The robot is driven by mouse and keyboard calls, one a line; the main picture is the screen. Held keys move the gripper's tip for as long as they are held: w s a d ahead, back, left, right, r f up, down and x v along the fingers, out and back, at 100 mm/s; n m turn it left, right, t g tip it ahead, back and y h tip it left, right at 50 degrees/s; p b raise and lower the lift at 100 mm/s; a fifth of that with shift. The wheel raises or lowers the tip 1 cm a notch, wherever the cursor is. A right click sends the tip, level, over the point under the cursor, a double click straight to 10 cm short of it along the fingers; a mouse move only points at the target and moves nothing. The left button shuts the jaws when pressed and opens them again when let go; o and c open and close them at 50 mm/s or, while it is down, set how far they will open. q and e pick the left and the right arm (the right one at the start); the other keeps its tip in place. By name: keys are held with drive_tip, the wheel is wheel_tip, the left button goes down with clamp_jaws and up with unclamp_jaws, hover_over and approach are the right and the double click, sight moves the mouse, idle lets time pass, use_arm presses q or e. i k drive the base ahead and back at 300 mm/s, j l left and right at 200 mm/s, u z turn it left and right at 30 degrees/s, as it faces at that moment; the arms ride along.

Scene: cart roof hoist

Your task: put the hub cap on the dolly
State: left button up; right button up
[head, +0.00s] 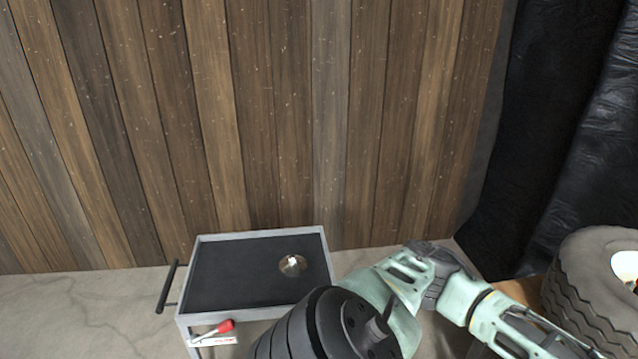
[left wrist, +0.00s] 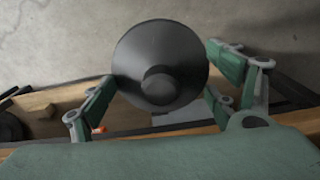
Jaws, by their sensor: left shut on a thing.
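My left gripper (left wrist: 162,82) is shut on a dark round disc with a raised knob in its middle, which I take for the hub cap (left wrist: 185,52). The disc's face fills the space between the green fingers in the left wrist view. In the head view, green and black parts of my arm and gripper fill the lower middle and right; I cannot make out the hub cap there. A grey-framed cart with a black top (head: 225,270), apparently the dolly, stands left of these parts. My right gripper is not in view.
A small shiny round thing (head: 292,264) lies on the cart's top. A plank wall (head: 290,120) rises behind. A large tyre (head: 580,285) stands at the right.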

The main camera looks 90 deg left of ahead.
sight(226, 273)
drive_tip(key=k+j+u, duration=0.25)
drive_tip(key=j+u, duration=0.25)
drive_tip(key=k+j+u, duration=0.1)
drive_tip(key=j+u, duration=0.4)
drive_tip(key=j, duration=0.25)
drive_tip(key=j+u, duration=0.5)
drive_tip(key=j, duration=1.25)
drive_tip(key=i, duration=0.05)
